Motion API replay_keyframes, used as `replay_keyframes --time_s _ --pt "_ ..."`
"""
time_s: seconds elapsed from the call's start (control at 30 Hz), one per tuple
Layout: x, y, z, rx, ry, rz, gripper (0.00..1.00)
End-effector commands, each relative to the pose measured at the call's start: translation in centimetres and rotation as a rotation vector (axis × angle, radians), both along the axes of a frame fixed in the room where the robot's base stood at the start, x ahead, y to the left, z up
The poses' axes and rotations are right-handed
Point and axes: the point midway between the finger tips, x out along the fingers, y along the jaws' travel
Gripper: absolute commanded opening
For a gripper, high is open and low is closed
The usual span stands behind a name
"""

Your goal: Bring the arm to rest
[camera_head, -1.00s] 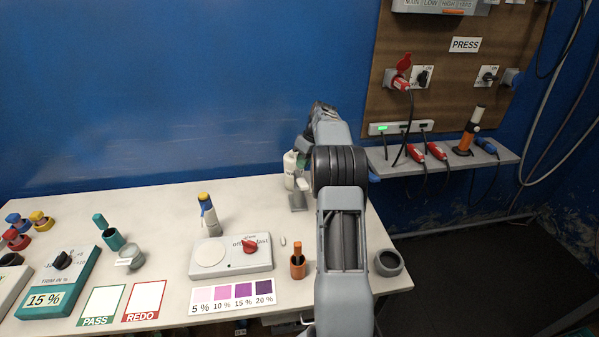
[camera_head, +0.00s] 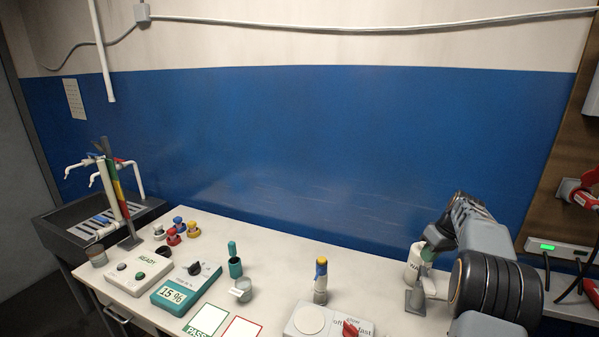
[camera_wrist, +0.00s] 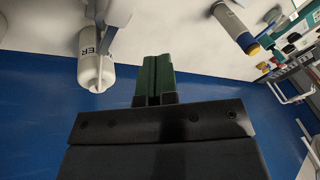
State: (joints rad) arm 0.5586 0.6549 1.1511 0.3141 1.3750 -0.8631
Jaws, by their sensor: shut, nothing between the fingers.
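My gripper (camera_wrist: 153,80) shows in the wrist view as two green fingers closed together, with nothing between them. In the head view the arm is at the right, above the table's right part, and the fingers are mostly hidden by the arm. A white bottle (camera_wrist: 97,65) with dark lettering is left of the fingers in the wrist view, apart from them. The bottle also shows in the head view (camera_head: 413,264), close beside the arm's end.
The white table (camera_head: 273,266) holds a white stirrer with a red knob (camera_head: 351,328), a yellow-and-blue-topped tube (camera_head: 320,281), a teal meter (camera_head: 186,287) and a grey cup (camera_head: 242,290). A sink (camera_head: 95,222) stands at the far left. The blue wall (camera_head: 300,150) rises behind.

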Motion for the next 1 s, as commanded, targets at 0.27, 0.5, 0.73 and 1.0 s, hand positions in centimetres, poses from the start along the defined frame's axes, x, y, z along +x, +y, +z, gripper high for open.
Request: replay_keyframes --time_s 0.27,0.5,0.73,1.0 --pt "-6.2 11.9 5.6 -0.126 -0.034 -0.104 0.00" --pt "-15.1 19.7 5.7 -0.192 -0.116 -0.198 0.00" --pt "-21.9 23.2 3.0 -0.205 -0.199 -0.261 0.00" --pt "-25.2 24.6 0.7 -0.200 -0.244 -0.292 0.00"
